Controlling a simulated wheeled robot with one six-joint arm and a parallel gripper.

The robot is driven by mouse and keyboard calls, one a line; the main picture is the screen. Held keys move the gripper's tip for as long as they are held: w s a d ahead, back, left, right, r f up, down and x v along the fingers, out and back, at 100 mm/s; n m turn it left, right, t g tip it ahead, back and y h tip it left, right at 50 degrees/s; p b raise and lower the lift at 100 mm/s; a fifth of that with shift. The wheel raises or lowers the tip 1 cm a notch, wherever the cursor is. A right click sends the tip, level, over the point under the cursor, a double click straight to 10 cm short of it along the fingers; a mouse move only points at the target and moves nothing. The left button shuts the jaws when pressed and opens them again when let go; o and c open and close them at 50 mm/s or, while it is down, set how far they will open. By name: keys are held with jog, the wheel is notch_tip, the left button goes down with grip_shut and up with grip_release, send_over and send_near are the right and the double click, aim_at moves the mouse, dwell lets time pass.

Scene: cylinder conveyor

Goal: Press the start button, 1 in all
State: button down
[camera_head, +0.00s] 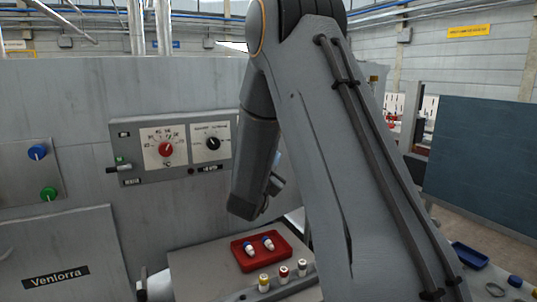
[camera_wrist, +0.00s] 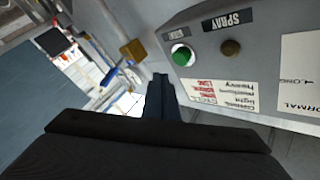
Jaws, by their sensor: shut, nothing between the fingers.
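In the wrist view a light grey control panel (camera_wrist: 215,75) carries a round green button (camera_wrist: 181,55) under a small dark label that I cannot read surely. A brown knob (camera_wrist: 230,48) beside it has the label SPRAY above. My gripper (camera_wrist: 160,82) is shut and empty, its dark tips pointing just left of and below the green button, apart from it in the picture. I cannot tell the depth between them. In the head view my arm covers the middle, and the gripper's tips are hidden.
In the head view a dial panel (camera_head: 125,160) has a red knob (camera_head: 165,149) and a black knob (camera_head: 212,143). A blue button (camera_head: 37,152) and another green button (camera_head: 48,193) are at left. A red tray (camera_head: 240,258) holds two small cylinders, with several capped pieces in front.

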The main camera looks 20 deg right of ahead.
jog(key=shift+w+b, duration=0.35)
jog(key=shift+w, duration=0.8)
jog(key=shift+w, duration=0.1)
dwell(1.2)
jog(key=shift+w+a, duration=0.1)
jog(key=shift+w, duration=0.25)
jog(key=shift+w+b, duration=0.45)
jog(key=shift+b, duration=0.05)
dwell(0.7)
jog(key=shift+s, duration=0.9)
jog(key=s, duration=0.5)
jog(key=shift+p, duration=0.4)
